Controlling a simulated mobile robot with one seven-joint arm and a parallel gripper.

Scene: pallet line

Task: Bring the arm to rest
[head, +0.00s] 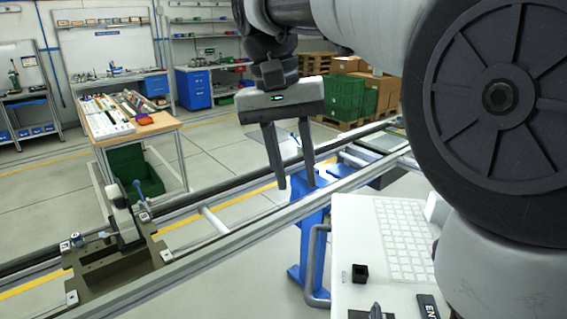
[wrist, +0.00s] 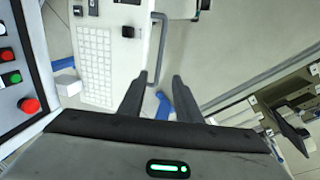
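My gripper (head: 296,158) hangs from my arm in the middle of the head view, fingers pointing down. The two fingers are apart with nothing between them. In the wrist view the fingers (wrist: 161,92) also stand apart and empty. The gripper is in the air, in front of the rail line and to the left of a white console. My arm runs from the gripper to the upper right of the head view.
A conveyor rail (head: 215,252) crosses below, carrying a dark fixture plate (head: 100,272). The white console (head: 345,240) with a keyboard (head: 405,238) stands lower right. A wooden worktable (head: 150,128), green crates (head: 345,97) and blue cabinets (head: 194,90) stand behind. Open floor lies between.

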